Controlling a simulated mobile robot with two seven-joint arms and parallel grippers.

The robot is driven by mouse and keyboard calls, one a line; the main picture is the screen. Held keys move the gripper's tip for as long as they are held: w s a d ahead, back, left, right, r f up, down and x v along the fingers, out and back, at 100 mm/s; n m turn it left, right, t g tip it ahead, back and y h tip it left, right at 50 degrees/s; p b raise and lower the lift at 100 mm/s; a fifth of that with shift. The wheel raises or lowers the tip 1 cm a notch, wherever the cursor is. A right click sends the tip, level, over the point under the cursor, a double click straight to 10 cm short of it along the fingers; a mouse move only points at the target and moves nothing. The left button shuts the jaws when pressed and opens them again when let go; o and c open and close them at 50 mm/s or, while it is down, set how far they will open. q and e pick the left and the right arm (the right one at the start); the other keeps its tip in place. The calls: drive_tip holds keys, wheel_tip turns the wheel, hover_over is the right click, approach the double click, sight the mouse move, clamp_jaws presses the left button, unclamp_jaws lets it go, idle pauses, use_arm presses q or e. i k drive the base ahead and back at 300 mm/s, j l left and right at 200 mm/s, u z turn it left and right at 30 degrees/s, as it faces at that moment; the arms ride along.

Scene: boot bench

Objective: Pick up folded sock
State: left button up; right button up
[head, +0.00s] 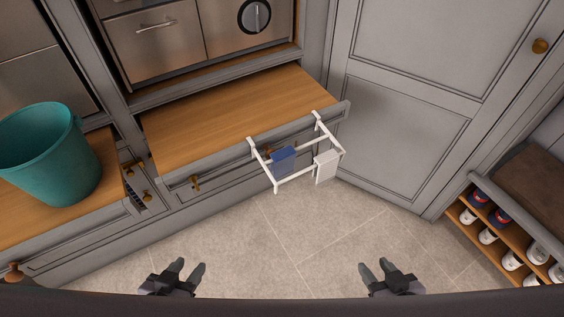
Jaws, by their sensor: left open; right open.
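A white rack (294,177) hooks over the front edge of the wooden bench top and hangs out over the floor. A folded blue cloth piece (284,160) hangs on its left part. A folded white piece (326,168) hangs at its right front. I cannot tell for sure which of them is the folded sock. My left gripper (187,268) is open and empty at the lower left, over the floor. My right gripper (375,266) is open and empty at the lower middle right. Both are well short of the rack and touch nothing.
A teal bucket (50,160) stands on the left counter. Brass knobs (195,182) stick out of the bench front. A shoe shelf (505,250) with several shoes stands at the right. The tiled floor between is clear.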

sight(284, 160)
drive_tip(key=i+j+z, duration=0.1)
drive_tip(key=z, duration=0.25)
drive_tip(key=i+j+z, duration=0.2)
drive_tip(key=z, duration=0.2)
